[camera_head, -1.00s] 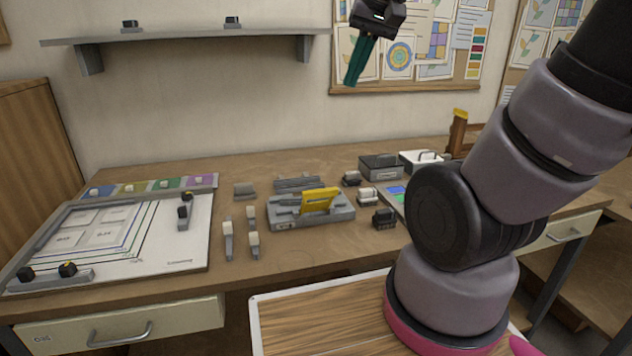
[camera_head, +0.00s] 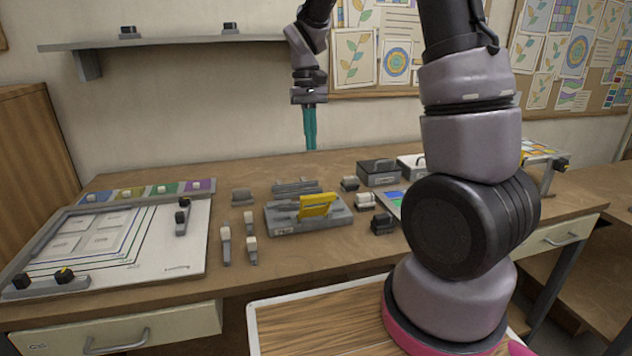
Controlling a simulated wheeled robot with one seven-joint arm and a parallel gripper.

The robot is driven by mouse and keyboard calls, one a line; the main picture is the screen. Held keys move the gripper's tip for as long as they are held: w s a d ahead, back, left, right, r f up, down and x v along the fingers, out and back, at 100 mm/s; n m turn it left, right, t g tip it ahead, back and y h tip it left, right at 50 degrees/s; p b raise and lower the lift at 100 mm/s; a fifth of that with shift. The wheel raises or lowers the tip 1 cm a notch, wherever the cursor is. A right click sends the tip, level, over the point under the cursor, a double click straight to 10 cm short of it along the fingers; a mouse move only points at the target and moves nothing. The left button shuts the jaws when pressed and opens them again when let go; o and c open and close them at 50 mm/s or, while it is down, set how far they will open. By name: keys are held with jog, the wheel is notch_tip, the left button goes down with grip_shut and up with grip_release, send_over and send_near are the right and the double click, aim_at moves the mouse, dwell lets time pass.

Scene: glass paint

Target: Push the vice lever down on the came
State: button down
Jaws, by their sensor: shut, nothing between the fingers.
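The vice (camera_head: 290,226) is a grey block on the middle of the bench. Its yellow lever (camera_head: 317,205) lies on top and slants up a little toward the right. The came cannot be told apart from the grey vice parts at this size. My gripper (camera_head: 311,146) has teal fingers, shut and empty, pointing straight down. It hangs above and behind the vice in the picture, apart from the lever.
A white board with a grey frame (camera_head: 197,235) lies at the left. Small upright tools (camera_head: 226,250) stand left of the vice. Small dark blocks (camera_head: 382,222) and a grey box (camera_head: 378,172) lie to its right. A shelf (camera_head: 180,41) is on the wall.

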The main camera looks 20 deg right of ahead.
jog(key=s+f, duration=0.4)
jog(key=f, duration=0.5)
jog(key=shift+s+f, duration=0.15)
jog(key=shift+s, duration=0.25)
